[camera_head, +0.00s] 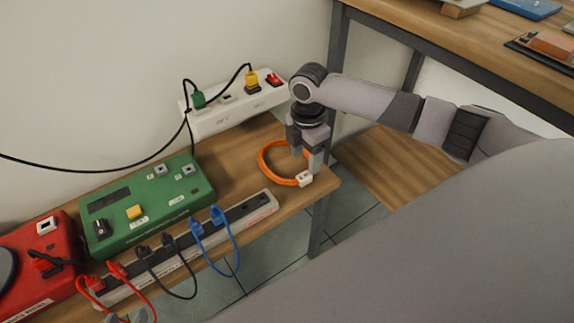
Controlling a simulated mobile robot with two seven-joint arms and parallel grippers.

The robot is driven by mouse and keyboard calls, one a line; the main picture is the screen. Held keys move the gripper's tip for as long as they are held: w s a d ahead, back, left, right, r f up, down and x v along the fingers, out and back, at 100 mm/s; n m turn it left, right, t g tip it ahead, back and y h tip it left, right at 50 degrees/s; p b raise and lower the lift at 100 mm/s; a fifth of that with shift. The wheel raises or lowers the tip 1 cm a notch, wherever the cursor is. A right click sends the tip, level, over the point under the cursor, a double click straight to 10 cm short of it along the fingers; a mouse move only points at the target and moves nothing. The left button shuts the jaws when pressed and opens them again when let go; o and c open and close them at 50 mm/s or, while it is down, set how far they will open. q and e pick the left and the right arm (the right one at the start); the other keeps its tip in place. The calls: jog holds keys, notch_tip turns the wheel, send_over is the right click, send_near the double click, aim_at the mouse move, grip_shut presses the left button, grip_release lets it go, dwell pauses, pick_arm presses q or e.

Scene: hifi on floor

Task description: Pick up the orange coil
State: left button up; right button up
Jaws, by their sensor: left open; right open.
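The orange coil (262,163) lies as a loop on the wooden bench (228,167), near its right end. A small white connector (304,179) sits at the coil's front right. My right gripper (305,158) comes in from the right and points down over the coil's right side. Its fingers are apart and hide part of the loop. I cannot tell whether they touch the coil. My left gripper is not in view.
A white power strip (212,122) stands behind the coil, against the wall. A grey strip (230,222) with several plugged cables runs along the bench's front. A green box (150,200) and a red box (40,262) stand left. A higher table (480,62) is at right.

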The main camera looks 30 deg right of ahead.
aim_at(304, 175)
jog(key=shift+a+f+b, duration=0.1)
jog(key=shift+f+b, duration=0.25)
jog(key=shift+f, duration=0.6)
notch_tip(304, 175, down, 4)
jog(key=shift+s+a+f+b, duration=0.1)
jog(key=shift+s+b, duration=0.05)
jog(key=shift+b, duration=0.75)
pick_arm(q)
jog(key=shift+w+d+h, duration=0.2)
jog(key=shift+d+h, duration=0.05)
jog(key=shift+d, duration=0.25)
jog(key=shift+w+d+h, duration=0.15)
jog(key=shift+d+h, duration=0.1)
jog(key=shift+d, duration=0.2)
pick_arm(e)
grip_shut()
